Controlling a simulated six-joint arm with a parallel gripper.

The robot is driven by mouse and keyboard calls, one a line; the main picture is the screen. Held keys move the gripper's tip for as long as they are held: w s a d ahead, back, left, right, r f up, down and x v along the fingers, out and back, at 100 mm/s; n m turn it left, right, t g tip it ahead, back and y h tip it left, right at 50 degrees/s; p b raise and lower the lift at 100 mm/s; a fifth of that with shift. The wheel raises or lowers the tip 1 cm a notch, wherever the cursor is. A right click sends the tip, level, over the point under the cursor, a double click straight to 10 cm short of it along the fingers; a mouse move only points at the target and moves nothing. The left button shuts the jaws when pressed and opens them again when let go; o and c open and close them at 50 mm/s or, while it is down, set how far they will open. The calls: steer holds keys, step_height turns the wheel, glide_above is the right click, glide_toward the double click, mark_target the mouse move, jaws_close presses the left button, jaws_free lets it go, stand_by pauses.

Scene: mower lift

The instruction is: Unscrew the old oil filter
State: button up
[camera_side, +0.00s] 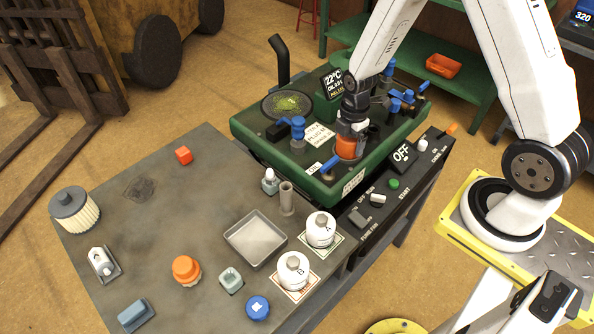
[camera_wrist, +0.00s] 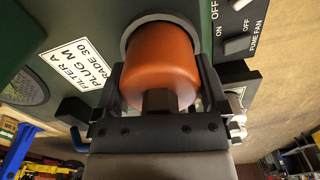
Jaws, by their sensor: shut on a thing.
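The old oil filter (camera_side: 347,148) is an orange canister on the green mower deck (camera_side: 262,128), near its front right edge. In the wrist view the orange filter (camera_wrist: 162,68) sits at a round grey collar on the deck. My gripper (camera_wrist: 158,85) has a dark finger on each side of the filter and is shut on it. In the side view my gripper (camera_side: 350,128) comes down onto the filter from above and hides its top. Another orange filter-like piece (camera_side: 186,269) stands on the grey table.
Blue valves (camera_side: 296,127) and a black pipe (camera_side: 280,60) rise from the deck. The grey table (camera_side: 150,220) holds a metal tray (camera_side: 255,239), white bottles A (camera_side: 320,231) and B (camera_side: 293,271), and a pleated filter (camera_side: 75,211). A switch panel (camera_side: 385,185) borders the deck.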

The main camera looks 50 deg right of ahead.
steer(key=shift+n, duration=0.8)
steer(key=shift+r, duration=0.55)
steer(key=shift+r, duration=0.75)
steer(key=shift+r, duration=0.3)
steer(key=shift+r, duration=2.4)
steer(key=shift+a, duration=0.1)
